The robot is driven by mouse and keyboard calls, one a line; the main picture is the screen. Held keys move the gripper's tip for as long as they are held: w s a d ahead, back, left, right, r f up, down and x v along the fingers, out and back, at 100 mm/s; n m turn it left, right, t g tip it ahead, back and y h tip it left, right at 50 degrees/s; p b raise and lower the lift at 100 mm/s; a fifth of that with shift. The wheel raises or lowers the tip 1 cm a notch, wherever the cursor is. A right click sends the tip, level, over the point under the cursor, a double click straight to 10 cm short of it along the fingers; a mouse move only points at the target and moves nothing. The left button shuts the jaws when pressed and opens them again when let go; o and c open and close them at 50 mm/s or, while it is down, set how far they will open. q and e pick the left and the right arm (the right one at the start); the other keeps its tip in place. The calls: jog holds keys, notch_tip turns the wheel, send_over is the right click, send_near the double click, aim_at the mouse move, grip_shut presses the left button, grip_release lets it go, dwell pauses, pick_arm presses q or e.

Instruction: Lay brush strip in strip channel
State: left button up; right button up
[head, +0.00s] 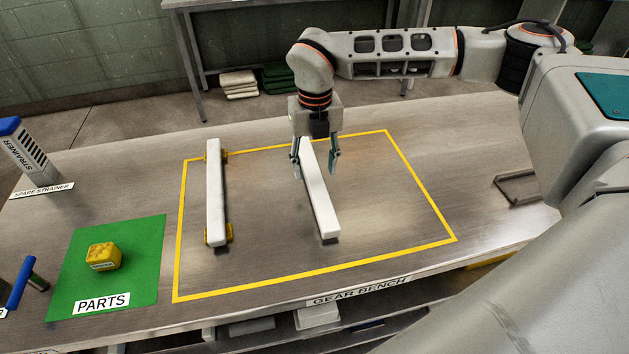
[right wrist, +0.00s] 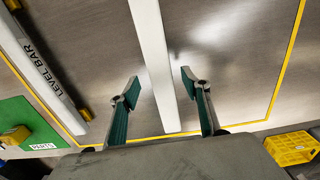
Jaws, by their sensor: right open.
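A long white bar (head: 322,200) lies on the bench inside the yellow outline; I cannot tell whether it is the brush strip or the strip channel. It also shows in the right wrist view (right wrist: 153,60). My right gripper (head: 317,166) is open above its far part, with one finger to each side in the picture. The right wrist view shows the open fingers (right wrist: 160,85) with the bar between them and no visible grip. A second white bar (head: 215,190), labelled LEVEL BAR in the right wrist view (right wrist: 38,68), rests on yellow supports to the left. My left gripper is not in view.
A green PARTS mat (head: 142,236) holds a yellow block (head: 103,257). A grey strainer (head: 32,160) stands at the far left, and a blue-handled item (head: 20,284) lies near the left edge. The outlined area right of the middle bar is clear.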

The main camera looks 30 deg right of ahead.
aim_at(315, 178)
notch_tip(315, 178, down, 4)
jog(key=shift+r, duration=0.2)
grip_shut()
jog(key=shift+r, duration=0.1)
jog(key=shift+r, duration=0.1)
